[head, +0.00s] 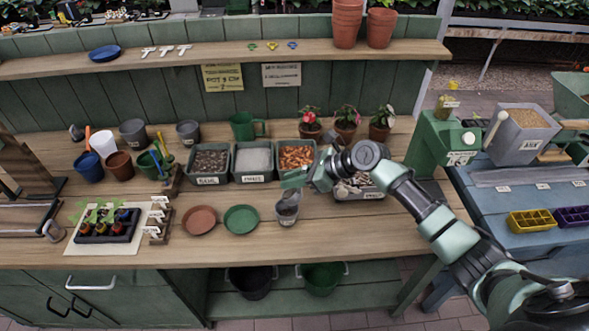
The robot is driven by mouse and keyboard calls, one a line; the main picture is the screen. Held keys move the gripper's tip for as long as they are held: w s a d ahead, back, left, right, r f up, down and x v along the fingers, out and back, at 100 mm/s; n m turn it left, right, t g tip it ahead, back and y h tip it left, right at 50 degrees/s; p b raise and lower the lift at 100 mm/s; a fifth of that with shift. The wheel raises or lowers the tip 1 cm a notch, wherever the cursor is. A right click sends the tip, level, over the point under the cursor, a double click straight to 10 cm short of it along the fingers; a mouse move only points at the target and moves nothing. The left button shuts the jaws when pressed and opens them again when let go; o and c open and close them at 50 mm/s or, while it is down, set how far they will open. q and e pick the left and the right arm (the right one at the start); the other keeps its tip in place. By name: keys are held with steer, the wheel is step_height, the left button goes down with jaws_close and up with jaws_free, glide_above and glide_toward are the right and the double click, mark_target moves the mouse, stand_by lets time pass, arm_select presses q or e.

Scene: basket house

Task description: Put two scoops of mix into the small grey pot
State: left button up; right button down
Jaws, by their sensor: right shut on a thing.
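My right gripper (297,180) is just above and behind this pot, coming in from the right. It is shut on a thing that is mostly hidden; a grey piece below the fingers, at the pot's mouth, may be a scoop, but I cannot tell. What is inside the pot is not clear. A grey bin of brown mix (522,120) stands at the right on the blue side bench. My left gripper is not in view.
Bins of gravel (210,162), white grains (253,161) and orange-brown bark (297,157) stand behind the pot. Another bin (360,194) is partly under my arm. A terracotta saucer (199,220) and green saucer (241,219) lie left. The front bench strip is clear.

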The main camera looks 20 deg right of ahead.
steer(key=shift+w+a+r+g+h+p, duration=0.2)
steer(key=shift+r+g+h+p, duration=0.15)
steer(key=shift+p, duration=0.6)
steer(key=shift+w+a+f+g+h, duration=0.15)
steer(key=shift+w+a+g+h, duration=0.1)
steer(key=shift+w+a+h, duration=0.1)
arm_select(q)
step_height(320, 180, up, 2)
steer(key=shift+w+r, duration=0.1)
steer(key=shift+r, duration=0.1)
arm_select(e)
steer(key=a+g+h, duration=0.1)
steer(key=w+f+g+h, duration=0.1)
steer(key=h, duration=0.1)
steer(key=shift+w+a, duration=0.1)
steer(key=shift+a, duration=0.3)
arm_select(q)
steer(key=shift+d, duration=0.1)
